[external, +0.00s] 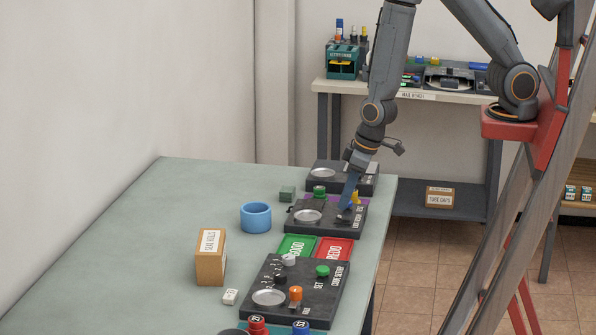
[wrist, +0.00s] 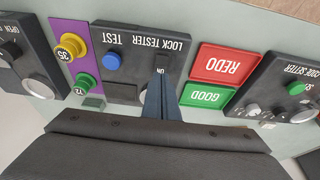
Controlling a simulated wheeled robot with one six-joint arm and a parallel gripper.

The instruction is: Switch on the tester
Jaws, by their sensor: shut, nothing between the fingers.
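The lock tester (external: 325,228) is a dark box on the table with a round metal plate. In the wrist view the tester (wrist: 140,42) shows a blue button (wrist: 112,62) under TEST and a small ON label (wrist: 160,71). My gripper (external: 348,207) is shut and empty, pointing down at the tester's right part. In the wrist view the blue fingers of my gripper (wrist: 160,92) end just below the ON label. The switch is not clearly visible; the fingers may hide it. I cannot tell whether the fingertips touch the tester.
The green GOOD tray (wrist: 206,95) and red REDO tray (wrist: 222,65) lie beside the tester. The code setter (external: 330,302) is nearer the camera. A purple mat (wrist: 72,32) holds yellow and green lock pieces. A blue ring (external: 256,217) and box (external: 210,262) stand left.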

